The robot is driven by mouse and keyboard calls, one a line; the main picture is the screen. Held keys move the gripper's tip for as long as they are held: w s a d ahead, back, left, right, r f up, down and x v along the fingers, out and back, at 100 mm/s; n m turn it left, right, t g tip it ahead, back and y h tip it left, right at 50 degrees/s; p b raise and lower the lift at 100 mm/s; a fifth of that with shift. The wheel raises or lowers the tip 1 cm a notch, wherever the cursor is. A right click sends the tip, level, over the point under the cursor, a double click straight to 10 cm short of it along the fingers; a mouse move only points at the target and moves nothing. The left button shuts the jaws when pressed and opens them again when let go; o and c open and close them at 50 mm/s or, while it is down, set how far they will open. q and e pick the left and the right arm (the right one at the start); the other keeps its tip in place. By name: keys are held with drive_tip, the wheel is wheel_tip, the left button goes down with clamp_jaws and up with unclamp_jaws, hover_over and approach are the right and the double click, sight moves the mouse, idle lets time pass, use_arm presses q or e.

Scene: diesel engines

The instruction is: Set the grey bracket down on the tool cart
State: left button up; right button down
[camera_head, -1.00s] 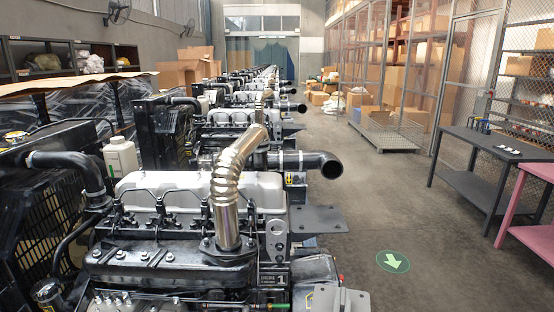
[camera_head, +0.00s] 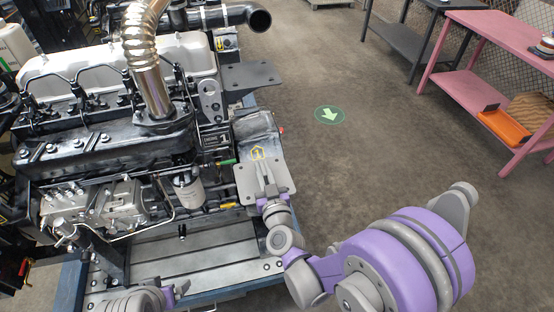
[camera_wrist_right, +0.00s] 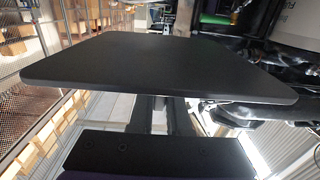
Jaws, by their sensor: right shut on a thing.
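The grey bracket (camera_head: 246,180), a flat plate with holes, is in my right gripper (camera_head: 268,193), in front of the engine's right corner. The right gripper is shut on it; the fingertips are small and partly hidden in the head view. In the right wrist view the bracket (camera_wrist_right: 160,68) is a wide dark plate across the middle. A pink two-level cart (camera_head: 468,92), which looks like the tool cart, stands at the upper right, well apart from the bracket.
The engine (camera_head: 100,140) rests on a blue-edged stand (camera_head: 200,296). A similar dark plate (camera_head: 250,76) juts from its right side. An orange tray (camera_head: 505,126) lies on the cart's lower shelf. A dark table (camera_head: 415,35) stands behind. The floor between is clear.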

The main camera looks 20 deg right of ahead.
sight(284, 164)
drive_tip(key=shift+s+a+r+n+y, duration=0.15)
drive_tip(key=shift+s+a+n+y, duration=0.15)
drive_tip(key=shift+a, duration=0.3)
drive_tip(key=shift+s+a+r+n+y, duration=0.2)
drive_tip(key=shift+a+y, duration=0.2)
drive_tip(key=shift+a, duration=0.15)
drive_tip(key=shift+w+d, duration=0.1)
drive_tip(key=w+d+m+h, duration=0.1)
drive_tip(key=d+h, duration=0.1)
drive_tip(key=d, duration=0.1)
drive_tip(key=w+d+f+m+h, duration=0.1)
drive_tip(key=w+d+m+h, duration=0.1)
drive_tip(key=d, duration=0.1)
drive_tip(key=w+d+f+m+h, duration=0.1)
drive_tip(key=d+h, duration=0.1)
drive_tip(key=d, duration=0.1)
drive_tip(key=shift+w+g+h, duration=0.15)
drive_tip(key=shift+g+h, duration=0.15)
drive_tip(key=shift+h, duration=0.1)
drive_tip(key=shift+d+f+m, duration=0.2)
drive_tip(key=shift+d+m, duration=0.1)
drive_tip(key=shift+d, duration=0.05)
